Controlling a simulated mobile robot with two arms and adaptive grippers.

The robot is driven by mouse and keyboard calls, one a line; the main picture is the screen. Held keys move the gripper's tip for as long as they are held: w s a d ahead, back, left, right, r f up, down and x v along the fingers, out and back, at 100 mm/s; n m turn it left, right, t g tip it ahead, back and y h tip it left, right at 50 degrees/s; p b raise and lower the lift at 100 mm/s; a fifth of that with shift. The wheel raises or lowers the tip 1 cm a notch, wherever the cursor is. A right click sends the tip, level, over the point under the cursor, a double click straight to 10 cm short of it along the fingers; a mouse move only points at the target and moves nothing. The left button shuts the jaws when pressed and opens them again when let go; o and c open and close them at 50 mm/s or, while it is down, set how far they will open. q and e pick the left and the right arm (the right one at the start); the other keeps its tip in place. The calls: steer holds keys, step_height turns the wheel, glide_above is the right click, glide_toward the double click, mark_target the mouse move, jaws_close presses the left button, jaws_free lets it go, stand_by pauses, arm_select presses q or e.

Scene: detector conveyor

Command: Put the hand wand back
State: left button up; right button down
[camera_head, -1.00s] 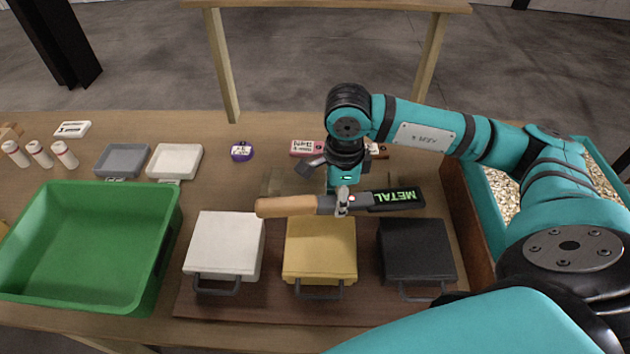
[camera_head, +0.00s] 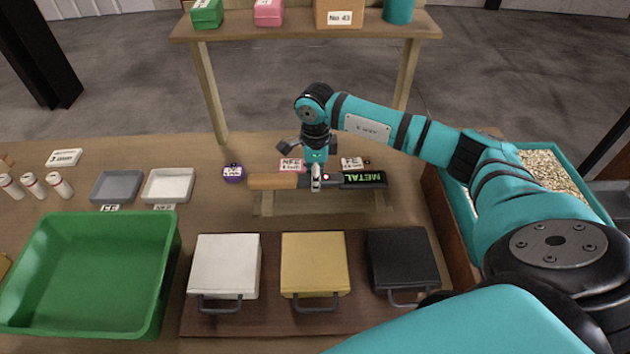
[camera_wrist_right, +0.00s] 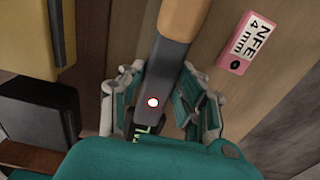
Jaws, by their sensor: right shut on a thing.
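The hand wand (camera_head: 357,180) has a tan handle, a dark body and a green METAL label. My right gripper (camera_head: 316,185) is shut on its dark middle, and the wand lies level, handle to the left. In the head view the wand is in line with a low wooden stand (camera_head: 310,205); I cannot tell whether it touches the stand. The right wrist view shows the wand (camera_wrist_right: 168,70) between the fingers of my right gripper (camera_wrist_right: 158,105), its label end partly hidden. My left gripper is not in view.
White (camera_head: 224,262), yellow (camera_head: 314,262) and black (camera_head: 402,258) lidded boxes stand in front of the stand. A green bin (camera_head: 165,270) is at left.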

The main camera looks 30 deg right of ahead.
step_height(320, 180, down, 3)
steer(key=shift+w+p, duration=0.1)
steer(key=shift+p, duration=0.8)
steer(key=shift+f, duration=0.2)
steer(key=shift+f+b, duration=0.6)
steer(key=shift+b, duration=0.1)
steer(key=c, duration=0.9)
jaws_free()
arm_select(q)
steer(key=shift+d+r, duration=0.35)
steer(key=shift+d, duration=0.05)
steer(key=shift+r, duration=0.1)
